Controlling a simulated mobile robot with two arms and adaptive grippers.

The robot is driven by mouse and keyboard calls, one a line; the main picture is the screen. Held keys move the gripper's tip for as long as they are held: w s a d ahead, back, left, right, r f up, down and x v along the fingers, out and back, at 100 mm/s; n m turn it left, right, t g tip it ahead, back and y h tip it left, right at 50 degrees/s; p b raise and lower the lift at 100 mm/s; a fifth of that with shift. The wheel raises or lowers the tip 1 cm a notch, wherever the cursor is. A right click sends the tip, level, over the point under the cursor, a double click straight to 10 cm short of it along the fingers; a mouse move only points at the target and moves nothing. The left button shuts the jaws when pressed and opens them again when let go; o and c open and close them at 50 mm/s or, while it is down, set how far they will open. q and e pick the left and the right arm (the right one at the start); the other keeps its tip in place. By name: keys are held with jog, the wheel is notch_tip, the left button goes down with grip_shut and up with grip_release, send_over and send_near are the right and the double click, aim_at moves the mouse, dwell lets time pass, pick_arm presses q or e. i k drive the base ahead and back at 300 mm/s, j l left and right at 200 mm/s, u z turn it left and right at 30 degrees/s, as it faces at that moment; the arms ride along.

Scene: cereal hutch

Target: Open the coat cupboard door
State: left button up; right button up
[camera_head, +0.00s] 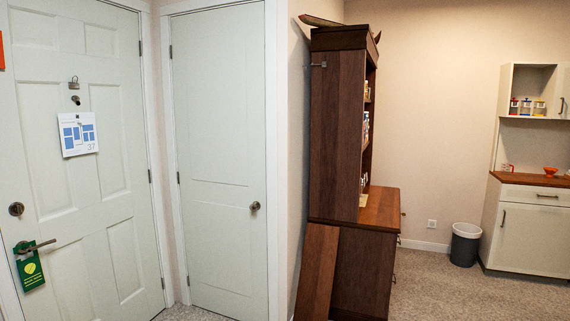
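A narrow pale panelled door (220,150) stands shut in its white frame at centre left. It looks like the coat cupboard door, though no label shows on it. Its round metal knob (255,206) is on the right side, at about mid height, and hinges show along its left edge. Neither of my grippers is in view, so nothing is seen touching the door or the knob.
A wider door (112,240) with a lever handle (38,246) and green hanger (30,272) is at left. A dark wooden hutch (338,130) and leaning board (316,272) stand right of the narrow door. A bin (465,245) and white cabinet (532,235) are farther right. Carpet (450,295) is clear.

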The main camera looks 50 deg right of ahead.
aim_at(217, 56)
jog(key=z, duration=1.2)
jog(key=i+z, duration=0.1)
jog(key=i, duration=0.5)
